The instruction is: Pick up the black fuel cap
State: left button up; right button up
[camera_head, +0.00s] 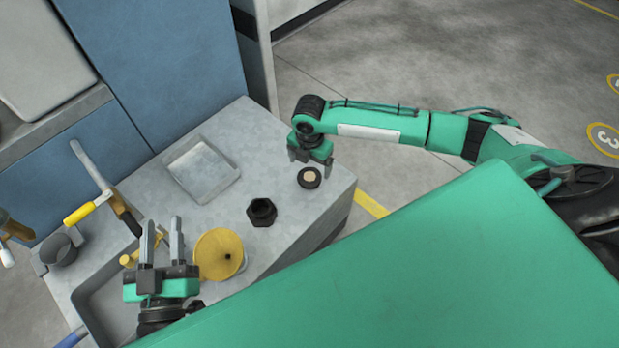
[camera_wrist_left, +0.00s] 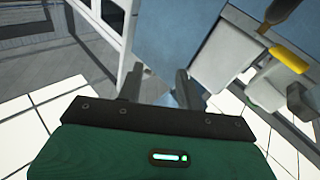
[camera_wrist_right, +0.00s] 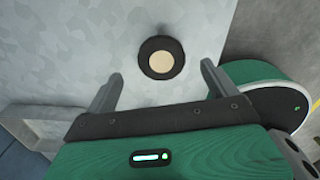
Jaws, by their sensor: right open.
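The black fuel cap (camera_head: 309,184) is a low round black piece with a tan disc on top. It lies on the grey worktop near its right end. In the right wrist view the cap (camera_wrist_right: 145,60) sits centred ahead, between the lines of the two fingers. My right gripper (camera_head: 310,163) is open and empty, just behind and above the cap, apart from it. Its fingers also show in the right wrist view (camera_wrist_right: 162,73). My left gripper (camera_head: 162,232) is open and empty, fingers up, over the front left of the worktop. The cap is outside the left wrist view.
A black hexagonal piece (camera_head: 262,212) stands left of the cap. A shallow grey tray (camera_head: 203,170) lies farther back. The worktop around the cap is clear.

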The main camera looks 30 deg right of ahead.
aim_at(311, 175)
notch_tip(311, 175, down, 5)
jog(key=shift+d+r+b, duration=0.1)
jog(key=shift+b, duration=0.8)
pick_arm(q)
notch_tip(311, 175, up, 8)
jog(key=a+t, duration=0.2)
jog(key=t, duration=0.3)
jog(key=shift+s+a+r, duration=0.2)
jog(key=shift+a, duration=0.15)
pick_arm(e)
jog(key=shift+c, duration=0.2)
jog(key=c, duration=1.1)
